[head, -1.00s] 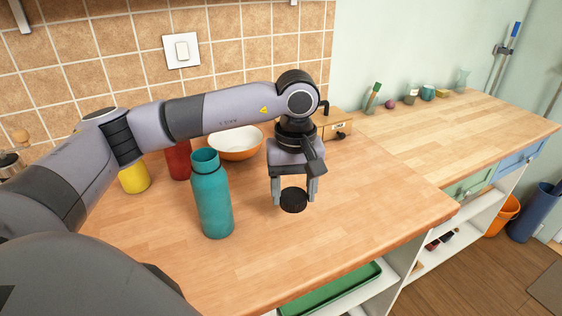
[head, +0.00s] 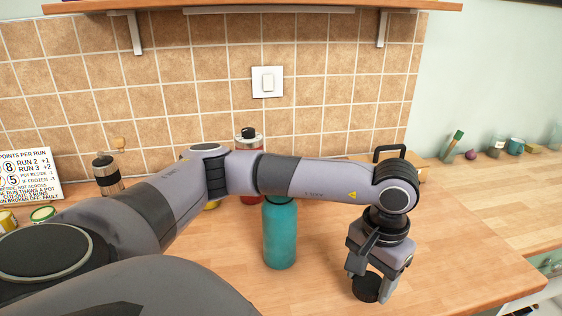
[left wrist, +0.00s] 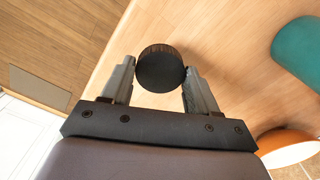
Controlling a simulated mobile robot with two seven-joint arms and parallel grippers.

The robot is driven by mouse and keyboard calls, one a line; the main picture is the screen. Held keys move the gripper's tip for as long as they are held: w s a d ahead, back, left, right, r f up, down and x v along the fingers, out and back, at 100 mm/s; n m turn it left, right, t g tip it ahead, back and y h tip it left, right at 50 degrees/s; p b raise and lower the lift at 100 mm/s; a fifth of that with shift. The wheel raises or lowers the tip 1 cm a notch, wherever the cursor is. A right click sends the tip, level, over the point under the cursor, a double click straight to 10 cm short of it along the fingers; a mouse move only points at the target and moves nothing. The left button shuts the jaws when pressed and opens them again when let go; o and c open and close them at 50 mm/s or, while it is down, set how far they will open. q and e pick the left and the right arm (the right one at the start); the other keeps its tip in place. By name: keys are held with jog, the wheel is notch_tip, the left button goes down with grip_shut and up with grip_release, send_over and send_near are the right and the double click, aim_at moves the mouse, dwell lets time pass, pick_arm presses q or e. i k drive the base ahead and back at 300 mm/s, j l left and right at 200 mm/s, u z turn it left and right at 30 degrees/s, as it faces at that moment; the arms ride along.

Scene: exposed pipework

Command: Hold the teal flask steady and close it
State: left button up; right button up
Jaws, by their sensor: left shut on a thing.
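The teal flask (head: 280,238) stands upright on the wooden counter in the head view, and my left forearm hides its top. Part of the flask also shows at the right edge of the left wrist view (left wrist: 300,52). My left gripper (head: 370,284) is to the right of the flask, apart from it, pointing down. It is shut on a round black lid (head: 366,289), which shows between the two fingers in the left wrist view (left wrist: 160,70). My right gripper is not in view.
A red bottle (head: 249,142) stands behind my left arm. A pepper mill (head: 107,174) and a sign (head: 28,168) stand at the left. An orange bowl (left wrist: 288,147) is near the flask. The counter (head: 450,265) right of my gripper is clear. A shelf (head: 250,6) hangs above.

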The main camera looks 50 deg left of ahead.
aim_at(279, 213)
jog(key=k, duration=1.1)
jog(key=u, duration=1.9)
